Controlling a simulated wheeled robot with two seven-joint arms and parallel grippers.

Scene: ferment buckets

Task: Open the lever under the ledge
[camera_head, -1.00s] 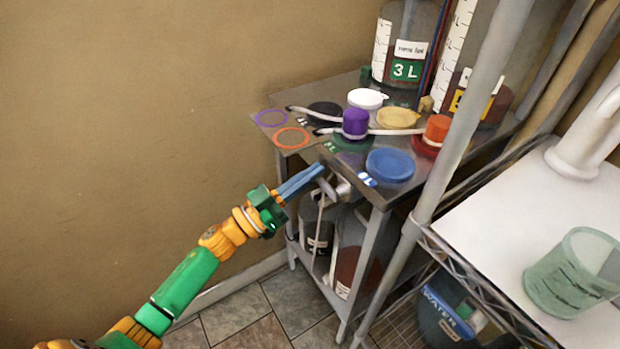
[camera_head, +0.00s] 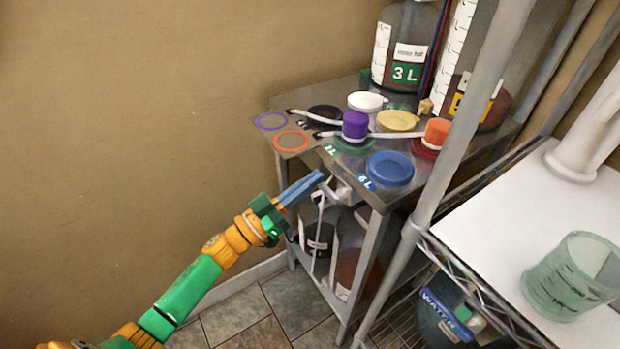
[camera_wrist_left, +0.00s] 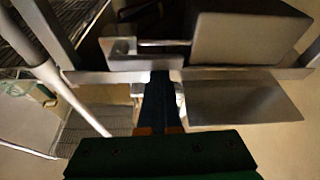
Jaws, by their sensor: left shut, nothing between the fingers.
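The metal shelf unit (camera_head: 300,163) stands against the wall, with its ledge at the top. A grey metal lever piece (camera_head: 338,193) shows just below the ledge's front edge, beside my fingertips. My left gripper (camera_head: 319,176) is shut and empty, its blue fingers pointing up and right at this piece. In the left wrist view the dark fingers (camera_wrist_left: 161,95) reach up to a metal bracket (camera_wrist_left: 122,63) under a box-like metal part (camera_wrist_left: 250,38). Whether they touch it, I cannot tell. The fingers partly hide the lever. My right gripper is out of view.
On the ledge stand a blue lid (camera_head: 391,167), a purple cap (camera_head: 355,125) and an orange cap (camera_head: 437,131). Dark bottles (camera_head: 318,238) stand on the shelf below. A grey post (camera_head: 447,165) and white table (camera_head: 500,213) are at right. The left wall side is clear.

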